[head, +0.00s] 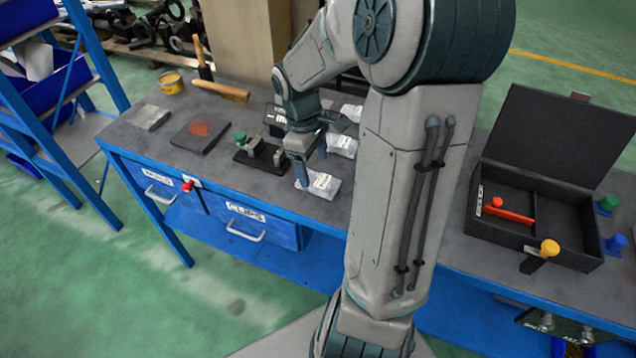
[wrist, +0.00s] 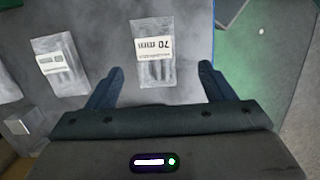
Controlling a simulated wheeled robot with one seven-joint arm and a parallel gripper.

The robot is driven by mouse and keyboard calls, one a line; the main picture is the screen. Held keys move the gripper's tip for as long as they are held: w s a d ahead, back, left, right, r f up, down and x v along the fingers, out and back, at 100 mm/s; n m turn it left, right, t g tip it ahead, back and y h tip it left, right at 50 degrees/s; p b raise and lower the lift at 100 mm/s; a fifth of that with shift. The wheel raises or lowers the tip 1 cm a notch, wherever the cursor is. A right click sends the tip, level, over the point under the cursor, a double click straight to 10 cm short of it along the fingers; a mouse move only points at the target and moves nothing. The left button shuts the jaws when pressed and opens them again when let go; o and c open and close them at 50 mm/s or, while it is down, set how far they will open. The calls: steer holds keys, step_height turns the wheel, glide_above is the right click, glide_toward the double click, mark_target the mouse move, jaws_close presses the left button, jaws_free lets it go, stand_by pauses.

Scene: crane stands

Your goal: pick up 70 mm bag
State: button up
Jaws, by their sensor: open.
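The 70 mm bag (wrist: 154,52) is a clear flat bag with a white label reading "70 mm". It lies flat on the grey bench top. In the head view it is the bag nearest the bench's front edge (head: 324,187). My gripper (wrist: 158,70) is open and empty, with its blue fingers on either side of the bag in the wrist view. In the head view my gripper (head: 312,170) points down at this bag; a finger partly covers it. I cannot tell the exact height of the fingertips above the bench.
A second labelled bag (wrist: 62,73) lies beside it; in the head view this looks like the middle bag (head: 342,146). A third (head: 351,113) is farther back. A black fixture with a green knob (head: 240,137) stands to the left. An open black case (head: 540,215) is at right.

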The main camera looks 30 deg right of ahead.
mark_target(317, 179)
steer(key=shift+d+f, duration=0.15)
steer(key=shift+f, duration=0.85)
steer(key=shift+d+f, duration=0.2)
steer(key=shift+f, duration=0.75)
steer(key=shift+d+f, duration=0.15)
steer(key=shift+f, duration=0.85)
steer(key=c, duration=1.2)
